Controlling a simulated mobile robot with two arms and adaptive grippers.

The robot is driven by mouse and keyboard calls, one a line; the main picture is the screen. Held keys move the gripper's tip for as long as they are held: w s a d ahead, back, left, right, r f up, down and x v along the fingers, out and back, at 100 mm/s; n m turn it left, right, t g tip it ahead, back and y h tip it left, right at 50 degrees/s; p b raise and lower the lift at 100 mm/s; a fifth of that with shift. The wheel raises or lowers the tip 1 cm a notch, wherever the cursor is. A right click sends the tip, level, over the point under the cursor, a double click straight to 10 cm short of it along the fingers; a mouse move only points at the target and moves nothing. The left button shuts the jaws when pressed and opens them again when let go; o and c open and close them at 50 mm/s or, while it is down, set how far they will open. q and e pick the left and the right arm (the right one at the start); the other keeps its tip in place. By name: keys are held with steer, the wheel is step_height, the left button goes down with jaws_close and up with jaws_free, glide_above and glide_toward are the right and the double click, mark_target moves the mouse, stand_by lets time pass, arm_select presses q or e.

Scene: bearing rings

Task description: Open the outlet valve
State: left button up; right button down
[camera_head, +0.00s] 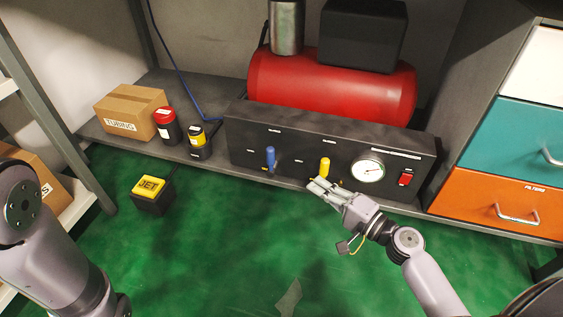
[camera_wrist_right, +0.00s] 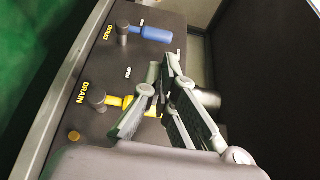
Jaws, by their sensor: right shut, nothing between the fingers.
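The outlet valve has a blue lever (camera_head: 270,158) on the black panel, pointing up. In the right wrist view, the blue lever (camera_wrist_right: 150,34) sits beside yellow lettering reading OUTLET. The drain valve's yellow lever (camera_head: 325,167) stands to its right and also shows in the right wrist view (camera_wrist_right: 115,100), partly hidden by my fingers. My right gripper (camera_head: 318,186) is shut and empty, just in front of and below the yellow lever, right of the blue one. Its fingers also show in the right wrist view (camera_wrist_right: 162,80). My left arm is at the left edge; its gripper is out of view.
The panel (camera_head: 300,148) also carries a round gauge (camera_head: 368,170) and a red switch (camera_head: 405,179). A red tank (camera_head: 330,88) lies behind it. Drawers (camera_head: 500,205) stand at the right. A yellow JET box (camera_head: 150,190) sits on the green floor (camera_head: 220,245), clear in front.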

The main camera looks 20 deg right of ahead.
mark_target(271, 162)
steer(key=x, duration=1.2)
steer(key=shift+w+a+b, duration=0.2)
steer(key=shift+w+b, duration=0.15)
